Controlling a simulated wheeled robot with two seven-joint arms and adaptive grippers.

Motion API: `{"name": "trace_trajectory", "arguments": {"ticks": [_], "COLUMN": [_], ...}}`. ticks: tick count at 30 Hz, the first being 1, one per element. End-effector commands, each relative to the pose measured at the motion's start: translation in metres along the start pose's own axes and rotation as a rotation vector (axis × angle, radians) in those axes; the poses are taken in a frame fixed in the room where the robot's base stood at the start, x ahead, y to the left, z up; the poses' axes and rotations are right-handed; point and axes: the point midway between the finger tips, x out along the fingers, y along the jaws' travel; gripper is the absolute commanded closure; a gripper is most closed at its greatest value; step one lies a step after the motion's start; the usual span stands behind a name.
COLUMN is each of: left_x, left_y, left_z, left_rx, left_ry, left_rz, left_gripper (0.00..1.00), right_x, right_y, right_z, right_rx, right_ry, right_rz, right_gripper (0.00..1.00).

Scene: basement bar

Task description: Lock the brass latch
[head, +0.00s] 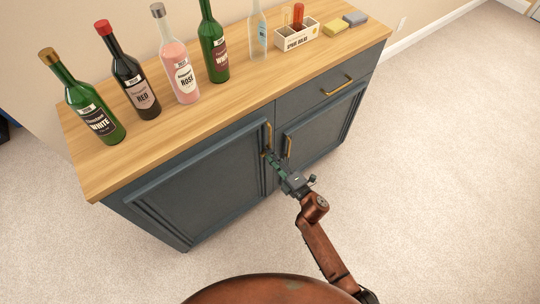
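The blue-grey cabinet (200,175) has a left door and a right door (325,125), both looking closed, each with an upright brass handle, the left one (269,134) and the right one (289,147). A small brass-coloured bit (264,153) shows just below the left handle; it may be part of the latch, but my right gripper covers most of that spot and I cannot tell its position. My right gripper (271,158) reaches up from below to the seam between the doors, its tips at or very near the brass. Its finger gap is too small to read. My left gripper is out of view.
Several bottles, including a rosé (183,82), stand on the wooden top (200,112). A drawer handle (337,86) juts out above the right door. The carpet (430,150) is clear.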

Motion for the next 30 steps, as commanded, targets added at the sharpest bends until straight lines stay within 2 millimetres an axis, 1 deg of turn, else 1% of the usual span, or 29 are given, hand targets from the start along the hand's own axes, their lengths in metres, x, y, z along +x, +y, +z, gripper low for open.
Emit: {"name": "trace_trajectory", "arguments": {"ticks": [1,6,12,18,30], "left_x": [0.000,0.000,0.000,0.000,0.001], "left_y": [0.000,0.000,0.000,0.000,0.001], "left_z": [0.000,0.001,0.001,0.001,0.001], "left_rx": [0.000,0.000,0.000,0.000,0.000], "left_ry": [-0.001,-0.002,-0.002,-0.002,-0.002], "left_rz": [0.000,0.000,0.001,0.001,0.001], "left_gripper": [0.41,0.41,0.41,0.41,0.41], "right_x": [-0.008,-0.035,-0.060,-0.069,-0.070], "right_y": [-0.001,-0.002,-0.002,-0.002,-0.002], "right_z": [0.001,0.001,0.000,0.000,0.000], "right_rx": [0.000,0.000,0.001,0.002,0.002], "right_ry": [-0.001,-0.002,-0.001,-0.001,-0.001], "right_rz": [-0.002,-0.003,-0.004,-0.003,-0.003], "right_gripper": [0.74,0.74,0.74,0.74,0.74]}}
